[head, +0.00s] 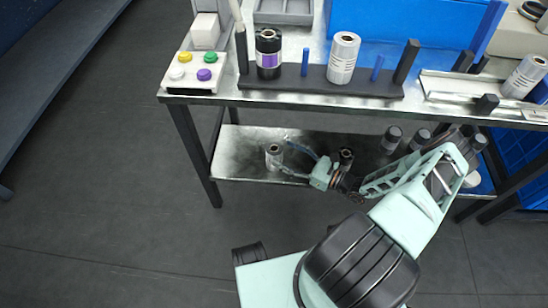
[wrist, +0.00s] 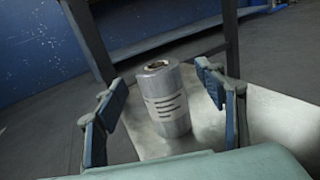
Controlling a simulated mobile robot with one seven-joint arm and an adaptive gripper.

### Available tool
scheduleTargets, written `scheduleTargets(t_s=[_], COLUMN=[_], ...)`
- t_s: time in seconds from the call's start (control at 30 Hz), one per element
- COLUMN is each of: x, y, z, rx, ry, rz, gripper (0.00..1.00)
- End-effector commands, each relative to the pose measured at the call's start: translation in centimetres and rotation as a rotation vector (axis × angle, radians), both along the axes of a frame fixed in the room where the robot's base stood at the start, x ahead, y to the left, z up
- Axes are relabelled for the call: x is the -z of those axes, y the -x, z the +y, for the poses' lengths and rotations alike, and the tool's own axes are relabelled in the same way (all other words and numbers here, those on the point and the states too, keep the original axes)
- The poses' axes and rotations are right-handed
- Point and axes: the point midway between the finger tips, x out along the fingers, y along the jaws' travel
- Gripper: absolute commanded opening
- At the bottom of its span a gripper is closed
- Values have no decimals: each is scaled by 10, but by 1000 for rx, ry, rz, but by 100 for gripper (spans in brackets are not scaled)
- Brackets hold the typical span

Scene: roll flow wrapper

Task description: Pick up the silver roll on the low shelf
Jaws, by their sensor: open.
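The silver roll (head: 273,157) stands upright on the left part of the low metal shelf (head: 232,150). In the wrist view the silver roll (wrist: 165,100) is a shiny cylinder with dark stripes and a hollow core. It stands between and a little beyond the fingers of my gripper (wrist: 160,100). My gripper (head: 295,160) reaches in from the right at shelf height. It is open, with a gap between each finger and the roll in the wrist view.
Another roll (head: 346,156) stands on the shelf behind my wrist, with dark-topped rolls (head: 392,138) farther right. The tabletop (head: 200,97) overhangs the shelf, and a dark table leg (head: 192,150) stands at its left end. The shelf's left end is clear.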

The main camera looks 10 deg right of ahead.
Motion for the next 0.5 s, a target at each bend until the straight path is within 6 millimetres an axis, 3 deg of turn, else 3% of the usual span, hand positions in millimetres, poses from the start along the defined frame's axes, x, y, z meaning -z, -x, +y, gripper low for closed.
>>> scheduleTargets(t_s=[0.3, 0.5], x=[3, 1], y=[-27, -32], z=[33, 37], rx=[-4, -1], ry=[1, 0], rz=[-1, 0], gripper=[64, 64])
